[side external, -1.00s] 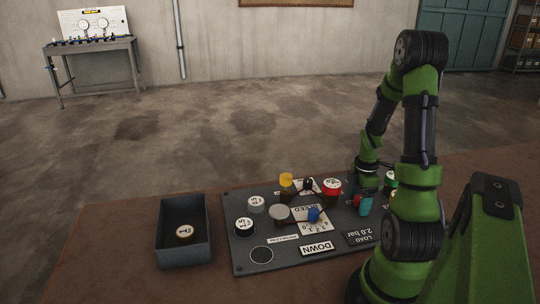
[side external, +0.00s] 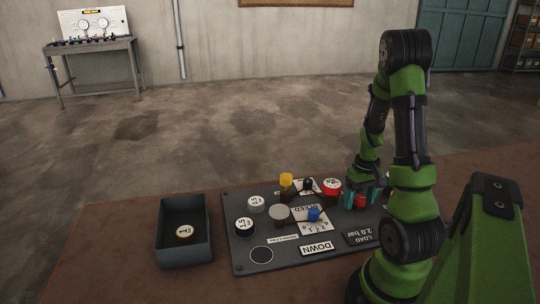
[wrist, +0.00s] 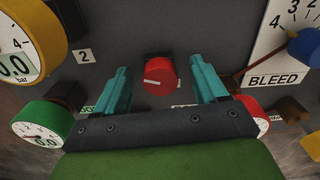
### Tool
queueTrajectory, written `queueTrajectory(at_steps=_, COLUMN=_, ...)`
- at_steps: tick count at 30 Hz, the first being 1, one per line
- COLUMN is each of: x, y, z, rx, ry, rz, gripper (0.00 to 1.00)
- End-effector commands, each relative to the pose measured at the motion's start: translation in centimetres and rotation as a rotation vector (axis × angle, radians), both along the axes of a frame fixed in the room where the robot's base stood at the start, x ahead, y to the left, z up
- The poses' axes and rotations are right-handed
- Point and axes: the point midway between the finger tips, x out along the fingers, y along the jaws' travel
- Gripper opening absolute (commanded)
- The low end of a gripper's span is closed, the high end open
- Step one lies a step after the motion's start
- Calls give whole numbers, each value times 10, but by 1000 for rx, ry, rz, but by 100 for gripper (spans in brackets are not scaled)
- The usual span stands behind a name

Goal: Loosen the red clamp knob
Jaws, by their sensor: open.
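The red clamp knob (wrist: 160,76) is a short red cylinder with a pale line on its face, on the dark panel. It also shows in the side view (side external: 360,201). My gripper (wrist: 162,82) is open, with one teal finger on each side of the knob. In the wrist view there is a visible gap between each finger and the knob. In the side view my gripper (side external: 361,197) is low at the panel's right part, its fingers flanking the knob. How deep the fingertips reach along the knob is hard to tell.
The panel (side external: 236,258) carries a yellow-topped part (side external: 286,181), a red-rimmed gauge (side external: 332,186) and a blue knob (side external: 313,214). In the wrist view a green gauge (wrist: 40,124) and a yellow gauge (wrist: 30,40) lie left. A grey bin (side external: 183,255) holds one round part.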

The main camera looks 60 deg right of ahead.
Motion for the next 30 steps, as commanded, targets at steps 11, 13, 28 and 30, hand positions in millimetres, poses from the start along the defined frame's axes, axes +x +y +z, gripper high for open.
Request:
queueTrajectory(at_steps=11, x=0, y=0, z=0, rx=2, ry=0, rz=-244, gripper=72)
queueTrajectory(at_steps=13, x=0, y=0, z=-1, rx=2, ry=0, rz=-243, gripper=72)
queueTrajectory(at_steps=28, x=0, y=0, z=-6, rx=2, ry=0, rz=-240, gripper=55)
queueTrajectory(at_steps=30, x=0, y=0, z=-6, rx=2, ry=0, rz=-240, gripper=44)
